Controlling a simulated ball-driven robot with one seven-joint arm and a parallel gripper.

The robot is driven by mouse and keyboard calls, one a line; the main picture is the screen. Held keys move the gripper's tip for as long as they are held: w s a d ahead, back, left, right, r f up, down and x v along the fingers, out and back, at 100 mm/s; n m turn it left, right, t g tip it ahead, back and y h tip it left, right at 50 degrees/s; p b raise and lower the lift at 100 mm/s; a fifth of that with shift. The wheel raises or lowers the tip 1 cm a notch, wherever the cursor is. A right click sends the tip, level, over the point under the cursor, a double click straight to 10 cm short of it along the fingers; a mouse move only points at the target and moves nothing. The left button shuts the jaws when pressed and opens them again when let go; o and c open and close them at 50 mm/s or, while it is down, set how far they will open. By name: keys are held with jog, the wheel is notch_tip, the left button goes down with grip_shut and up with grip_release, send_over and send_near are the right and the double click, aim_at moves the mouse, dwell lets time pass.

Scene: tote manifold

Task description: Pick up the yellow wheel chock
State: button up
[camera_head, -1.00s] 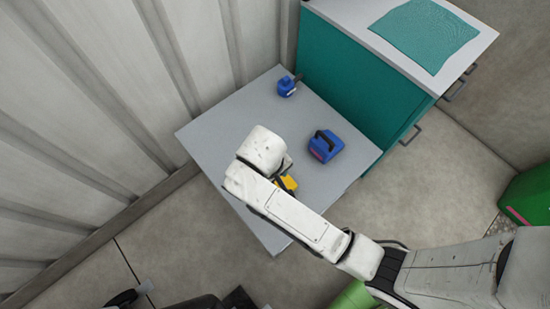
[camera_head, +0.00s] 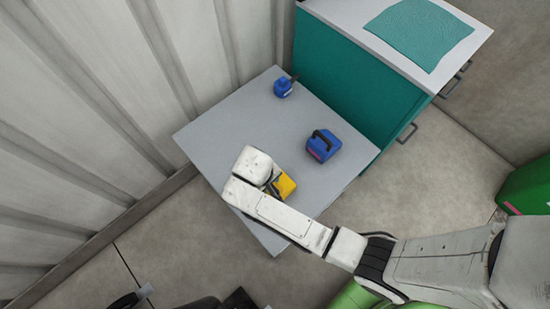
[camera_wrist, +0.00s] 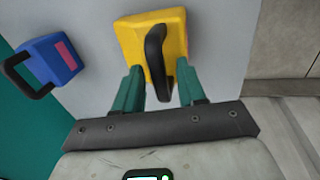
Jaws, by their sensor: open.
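The yellow wheel chock (camera_head: 286,186) lies on the grey table, partly hidden by my arm in the head view. In the wrist view the chock (camera_wrist: 173,32) is a yellow block with a black handle arching up from it. My gripper (camera_wrist: 160,84) is open, with one green finger on each side of the handle's near end. The fingers overlap the chock's near edge in the picture; I cannot tell whether they touch it. In the head view my gripper is mostly hidden behind my wrist.
A blue case with a black handle (camera_head: 323,146) stands on the grey table (camera_head: 225,130), right of the chock; it also shows in the wrist view (camera_wrist: 54,60). A small blue bottle (camera_head: 284,87) stands at the far corner. A teal cabinet (camera_head: 345,90) adjoins the table.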

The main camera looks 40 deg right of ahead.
jog(key=shift+d+f, duration=0.1)
jog(key=shift+f, duration=0.3)
grip_shut()
dwell(1.2)
